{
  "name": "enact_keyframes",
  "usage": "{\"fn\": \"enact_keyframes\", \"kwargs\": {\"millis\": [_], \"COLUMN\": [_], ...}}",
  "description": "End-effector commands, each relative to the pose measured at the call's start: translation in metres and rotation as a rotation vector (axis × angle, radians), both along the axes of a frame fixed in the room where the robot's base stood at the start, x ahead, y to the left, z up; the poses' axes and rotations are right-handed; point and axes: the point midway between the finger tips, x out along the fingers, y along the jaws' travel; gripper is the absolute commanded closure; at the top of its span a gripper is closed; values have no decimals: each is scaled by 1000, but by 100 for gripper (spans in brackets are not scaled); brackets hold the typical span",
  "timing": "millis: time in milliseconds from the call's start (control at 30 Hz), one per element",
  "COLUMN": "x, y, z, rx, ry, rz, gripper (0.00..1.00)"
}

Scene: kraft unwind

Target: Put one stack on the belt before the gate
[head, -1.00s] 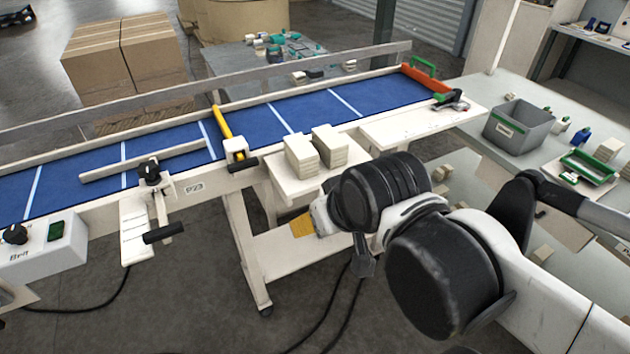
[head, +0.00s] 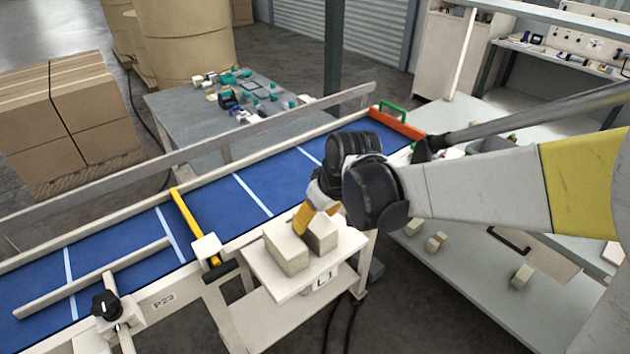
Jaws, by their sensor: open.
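Two cream stacks stand side by side on a small white shelf (head: 307,282) at the belt's near side: a left stack (head: 285,252) and a right stack (head: 321,237). The blue belt (head: 240,205) runs diagonally behind them. A yellow gate bar (head: 190,222) crosses the belt left of the stacks. My gripper (head: 303,218) is open, with its yellow finger pad just behind and above the stacks, near the gap between them. The other finger is hidden, and I cannot tell whether the gripper touches a stack.
An orange bar (head: 396,122) with a green handle stands at the belt's far right end. A guide rail with a black knob (head: 106,305) lies over the belt at left. A grey table (head: 180,125) with small parts is behind. Loose blocks (head: 436,242) lie on a lower shelf at right.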

Motion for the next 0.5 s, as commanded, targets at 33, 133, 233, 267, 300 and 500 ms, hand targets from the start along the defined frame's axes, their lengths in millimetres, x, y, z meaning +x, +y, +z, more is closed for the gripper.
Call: {"fn": "enact_keyframes", "kwargs": {"millis": [33, 133, 233, 267, 300, 500], "x": [2, 5, 7, 9, 11, 20], "y": [2, 3, 4, 4, 5, 9], "z": [-9, -16, -24, -28, -34, -62], "rx": [0, 1, 0, 0, 0, 0], "ry": [0, -1, -1, -1, -1, -1], "rz": [0, 0, -1, -1, -1, -2], "gripper": [39, 39, 39, 39, 39, 39]}}
